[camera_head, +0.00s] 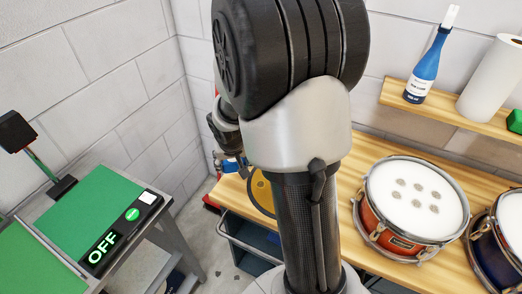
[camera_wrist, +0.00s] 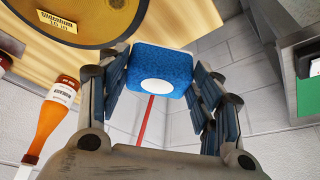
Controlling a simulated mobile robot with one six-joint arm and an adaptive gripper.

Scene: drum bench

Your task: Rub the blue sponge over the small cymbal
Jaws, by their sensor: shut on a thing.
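The blue sponge (camera_wrist: 165,68), with a white round patch on its face, sits between the fingertips of my gripper (camera_wrist: 160,82) in the wrist view. The fingers are shut on its two sides. The small brass cymbal (camera_wrist: 85,18), with a dark rim and a yellow label, shows at the upper left of that view, beside the sponge. I cannot tell whether the sponge touches it. In the head view the cymbal (camera_head: 260,192) lies at the left end of the wooden bench, partly hidden behind my arm. My gripper is largely hidden there.
A red drum (camera_head: 416,206) with several grey spots on its head stands on the bench (camera_head: 350,163), with a blue drum (camera_head: 510,232) to its right. A shelf (camera_head: 448,112) holds a blue bottle (camera_head: 426,65) and a paper roll (camera_head: 490,80). A green-topped table (camera_head: 85,212) reading OFF stands left.

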